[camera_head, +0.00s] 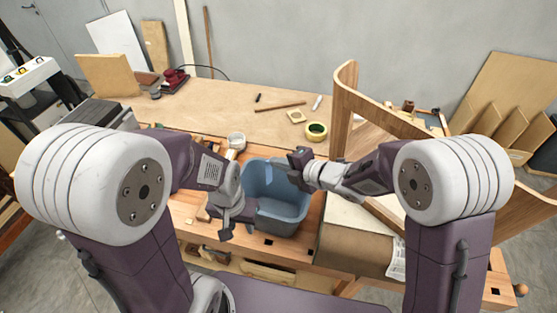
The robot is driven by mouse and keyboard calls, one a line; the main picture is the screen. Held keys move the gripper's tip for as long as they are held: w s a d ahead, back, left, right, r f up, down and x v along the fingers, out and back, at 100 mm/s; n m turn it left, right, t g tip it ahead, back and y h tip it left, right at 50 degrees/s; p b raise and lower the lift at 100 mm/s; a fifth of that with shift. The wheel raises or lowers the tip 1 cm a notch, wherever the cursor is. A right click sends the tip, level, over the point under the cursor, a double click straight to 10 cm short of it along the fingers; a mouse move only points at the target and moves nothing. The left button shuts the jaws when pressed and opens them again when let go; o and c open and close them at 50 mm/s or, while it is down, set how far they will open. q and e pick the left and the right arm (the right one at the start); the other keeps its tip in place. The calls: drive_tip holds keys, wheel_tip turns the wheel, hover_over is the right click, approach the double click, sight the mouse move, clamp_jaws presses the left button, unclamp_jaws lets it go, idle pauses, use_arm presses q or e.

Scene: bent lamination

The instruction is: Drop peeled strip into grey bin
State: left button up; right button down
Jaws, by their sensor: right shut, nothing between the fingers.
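The grey bin (262,178), blue-grey in the picture, stands open on the workbench in the middle of the head view. My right gripper (278,163) reaches in from the right over the bin's far rim; it is shut and empty. My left gripper (228,222) is lower, beside the bin's left front side, pointing down. Whether its fingers are apart or together is too small to tell. I cannot make out a peeled strip, in the bin or elsewhere. Part of the bin's far rim is hidden by my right gripper.
A bent wooden panel (343,105) rises at the right of the bench. Behind the bin are a roll of yellow-green tape (316,131), a white cup (236,140) and small tools. A brown block (355,248) with a pale top lies right of the bin.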

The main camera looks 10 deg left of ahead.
sight(269, 172)
wheel_tip(269, 172, down, 5)
drive_tip(key=b, duration=0.4)
drive_tip(key=shift+r, duration=0.1)
drive_tip(key=shift+f+b, duration=0.35)
drive_tip(key=shift+f, duration=0.05)
drive_tip(key=c, duration=2.2)
unclamp_jaws()
drive_tip(key=shift+s+r, duration=0.1)
drive_tip(key=shift+r, duration=0.05)
drive_tip(key=c, duration=1.7)
unclamp_jaws()
